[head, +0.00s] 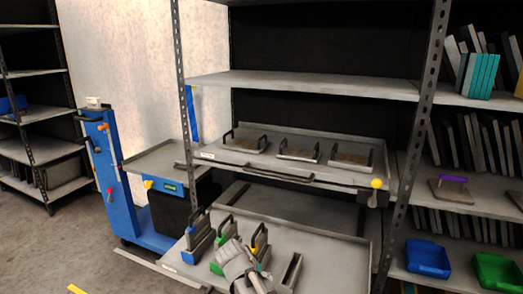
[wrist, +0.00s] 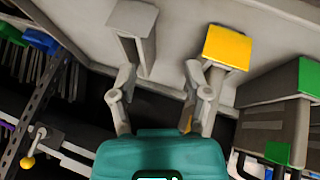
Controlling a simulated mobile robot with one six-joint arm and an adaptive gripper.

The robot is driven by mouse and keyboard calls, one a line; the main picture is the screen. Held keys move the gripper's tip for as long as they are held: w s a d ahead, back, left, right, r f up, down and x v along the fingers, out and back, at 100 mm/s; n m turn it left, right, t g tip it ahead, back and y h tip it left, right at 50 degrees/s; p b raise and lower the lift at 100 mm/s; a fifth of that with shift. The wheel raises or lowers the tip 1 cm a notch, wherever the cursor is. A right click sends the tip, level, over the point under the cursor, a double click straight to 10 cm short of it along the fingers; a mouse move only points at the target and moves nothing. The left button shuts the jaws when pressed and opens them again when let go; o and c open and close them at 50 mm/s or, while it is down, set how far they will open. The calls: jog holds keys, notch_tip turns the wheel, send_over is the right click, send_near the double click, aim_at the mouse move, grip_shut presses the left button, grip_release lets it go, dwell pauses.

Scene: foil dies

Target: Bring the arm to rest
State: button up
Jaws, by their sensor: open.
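My gripper (head: 256,266) hangs over the lower pulled-out drawer (head: 330,262), in front of the upright dies there. In the wrist view my gripper (wrist: 160,82) has its two fingers spread apart with nothing held between them. A yellow-topped die (wrist: 226,46) is just beyond the right finger, and a plain grey one (wrist: 132,20) is beyond the left finger. I cannot tell whether the fingers touch either. In the head view the blue-marked die (head: 197,232) stands at the left of the row, with a green-marked die (head: 222,236) beside it.
Above, another pulled-out drawer (head: 225,155) holds three flat dies with handles. A yellow knob (head: 376,183) sits at its right front corner. A steel post (head: 425,110) stands close right. A blue cart (head: 105,170) with a grey tray is at left; open floor lies front left.

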jog(key=s+d+g, duration=0.1)
jog(key=d, duration=0.2)
jog(key=s+d+f+y, duration=0.1)
jog(key=d, duration=0.2)
jog(key=s+d+f+n+g+y, duration=0.1)
jog(key=s+d, duration=0.1)
jog(key=d, duration=0.1)
jog(key=shift+d+g, duration=0.3)
jog(key=shift+d, duration=0.1)
jog(key=s+d+f+n+g+y, duration=0.1)
jog(key=s+d+n+y, duration=0.15)
jog(key=s+d, duration=0.4)
notch_tip(320, 180, up, 29)
jog(key=w+p, duration=0.1)
jog(key=p, duration=2.8)
jog(key=shift+w+d+m+y, duration=0.25)
jog(key=shift+d+m+y, duration=0.1)
jog(key=shift+d+m, duration=0.1)
jog(key=shift+r, duration=0.1)
